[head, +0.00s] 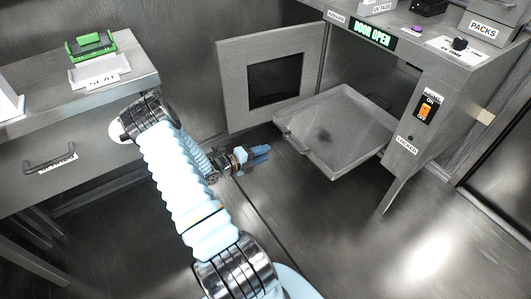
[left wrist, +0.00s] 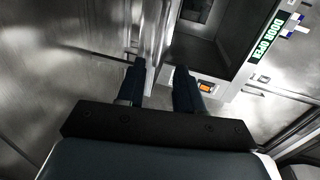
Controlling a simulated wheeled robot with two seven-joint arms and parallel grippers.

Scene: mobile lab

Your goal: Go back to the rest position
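My left arm reaches in from the bottom of the head view, and its gripper (head: 262,155) is out over the floor, left of the pulled-out tray (head: 360,158). The gripper looks apart from the tray. In the left wrist view its two dark fingers (left wrist: 158,72) stand apart with a gap between them, and I see nothing held. My right gripper is in neither view.
The cabinet door (head: 234,95) stands open behind the gripper. A "DOOR OPEN" sign (head: 373,35) is lit above, and an orange switch (head: 425,110) is on the cabinet front. A drawer counter (head: 125,65) with a green holder (head: 90,45) is at left. Floor in front is clear.

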